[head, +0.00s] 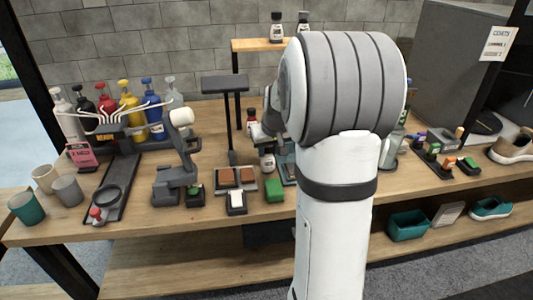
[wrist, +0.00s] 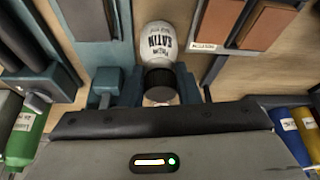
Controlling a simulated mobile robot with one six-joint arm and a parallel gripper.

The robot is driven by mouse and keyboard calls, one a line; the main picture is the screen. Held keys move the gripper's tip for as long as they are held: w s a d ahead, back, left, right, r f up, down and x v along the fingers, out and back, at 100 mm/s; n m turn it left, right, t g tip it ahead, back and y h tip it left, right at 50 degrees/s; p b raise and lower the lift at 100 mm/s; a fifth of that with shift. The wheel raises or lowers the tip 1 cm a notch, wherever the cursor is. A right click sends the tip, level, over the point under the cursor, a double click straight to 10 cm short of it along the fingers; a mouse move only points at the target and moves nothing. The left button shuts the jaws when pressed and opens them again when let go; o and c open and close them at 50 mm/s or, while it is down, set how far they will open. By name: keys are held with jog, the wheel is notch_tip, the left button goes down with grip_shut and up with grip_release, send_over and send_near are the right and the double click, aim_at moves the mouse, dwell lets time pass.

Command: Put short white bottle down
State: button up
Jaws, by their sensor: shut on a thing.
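The short white bottle (wrist: 160,42) has dark lettering and a black cap. In the wrist view it lies between the fingers of my gripper (wrist: 157,88), which is shut on it near the cap end. In the head view the white bottle (head: 268,163) shows just left of my large arm link, low over the bench, beside the tray of brown blocks. My gripper (head: 265,140) is partly hidden there by my arm. I cannot tell whether the bottle's base touches the bench.
The wooden bench (head: 130,220) holds a tray with brown blocks (head: 228,178), a green block (head: 274,190), a black stand (head: 228,110) and several pump bottles (head: 128,100). Cups (head: 68,190) stand at left. Two similar bottles (head: 277,27) stand on a raised shelf behind.

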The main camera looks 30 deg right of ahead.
jog(key=shift+f, duration=0.55)
jog(key=o, duration=1)
jog(key=d+v, duration=0.1)
jog(key=v, duration=1)
jog(key=s+a+f+g, duration=0.1)
jog(key=s+a+f, duration=0.2)
jog(key=s+a, duration=0.5)
jog(key=s+a+f+n+g, duration=0.1)
jog(key=s+a+f, duration=0.3)
jog(key=s+a, duration=0.5)
jog(key=s+p, duration=0.1)
jog(key=s, duration=0.3)
jog(key=shift+s+y, duration=0.15)
jog(key=shift+y, duration=0.15)
